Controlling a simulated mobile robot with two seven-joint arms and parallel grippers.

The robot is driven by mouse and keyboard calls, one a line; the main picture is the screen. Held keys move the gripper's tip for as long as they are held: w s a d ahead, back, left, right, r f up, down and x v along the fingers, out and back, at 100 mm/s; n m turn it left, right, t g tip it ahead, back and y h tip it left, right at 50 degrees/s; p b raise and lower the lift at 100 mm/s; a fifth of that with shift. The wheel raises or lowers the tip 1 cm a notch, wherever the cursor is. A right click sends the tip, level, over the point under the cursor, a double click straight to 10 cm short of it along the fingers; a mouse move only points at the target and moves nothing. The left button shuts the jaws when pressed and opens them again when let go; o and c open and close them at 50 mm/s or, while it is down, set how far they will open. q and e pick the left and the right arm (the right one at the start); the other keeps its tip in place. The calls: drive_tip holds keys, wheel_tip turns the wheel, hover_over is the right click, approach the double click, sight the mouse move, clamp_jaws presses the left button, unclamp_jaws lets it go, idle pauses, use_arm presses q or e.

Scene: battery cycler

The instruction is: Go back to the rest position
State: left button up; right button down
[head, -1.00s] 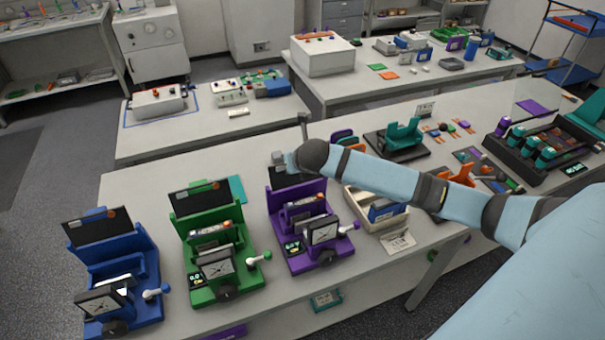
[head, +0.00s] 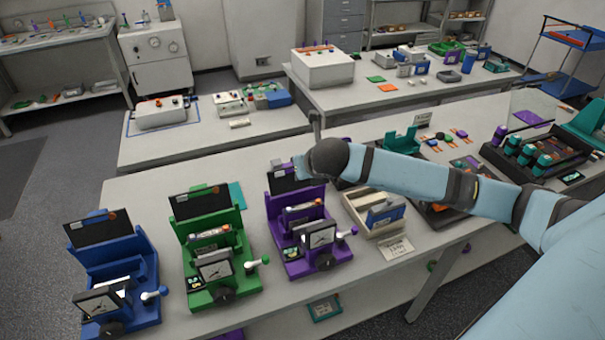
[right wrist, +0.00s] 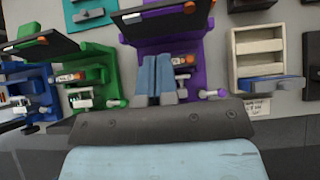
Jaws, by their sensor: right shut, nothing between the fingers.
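My right arm reaches in from the right in the head view. Its gripper (head: 300,168) is mostly hidden behind the wrist, above the back of the purple cycler (head: 297,232). In the right wrist view, my right gripper's two blue-grey fingers (right wrist: 157,78) are shut side by side with nothing between them. They appear in front of the purple cycler (right wrist: 195,55), but I cannot tell the gap to it. My left gripper is not in view.
A green cycler (head: 218,262) and a blue cycler (head: 124,278) stand left of the purple one. A pale tray (head: 355,215) with a blue item sits to its right. A black rack (head: 490,152) stands farther right. The table's front edge is near the cyclers.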

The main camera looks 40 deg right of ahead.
drive_tip(key=s+a+f+m+y, duration=0.5)
drive_tip(key=s+a+f+m, duration=0.5)
drive_tip(key=a+f+m, duration=0.45)
drive_tip(key=s+a+f+m+t, duration=0.2)
drive_tip(key=s+f+m, duration=0.8)
drive_tip(key=s+m, duration=0.5)
drive_tip(key=shift+f+m, duration=0.2)
drive_tip(key=shift+m, duration=0.25)
drive_tip(key=shift+d, duration=0.1)
